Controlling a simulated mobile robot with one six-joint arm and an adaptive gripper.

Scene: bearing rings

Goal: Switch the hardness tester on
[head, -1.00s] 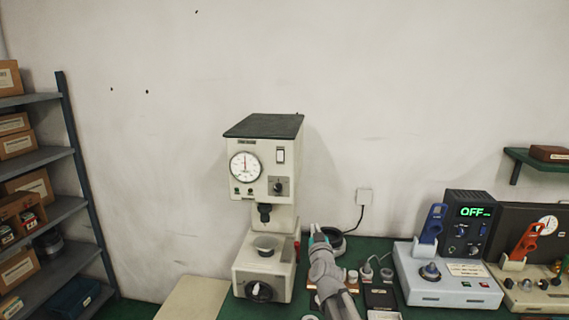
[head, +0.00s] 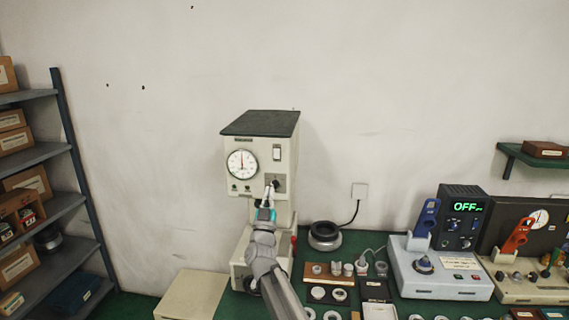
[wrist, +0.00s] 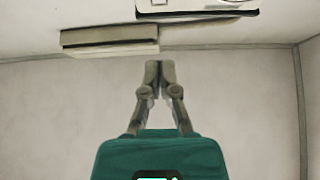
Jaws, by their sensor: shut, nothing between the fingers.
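The hardness tester (head: 238,205) is a tall cream machine with a dark top and a round dial (head: 242,164). A pale rocker switch (head: 277,153) in a dark frame is at the upper right of its front. I cannot read its position. My gripper (head: 270,187) is shut and empty, fingers upward, in front of the panel below the switch and over the small knob area. My arm hides the tester's lower middle. In the wrist view, my shut fingertips (wrist: 160,72) are before a pale surface; contact cannot be told.
In the wrist view, a cream block (wrist: 110,41) and a dark-edged pale part (wrist: 196,8) lie beyond the fingertips. A tray of rings and small parts (head: 330,270) is right of the tester. A device reading OFF (head: 463,215) stands farther right. Shelves (head: 45,160) are at left.

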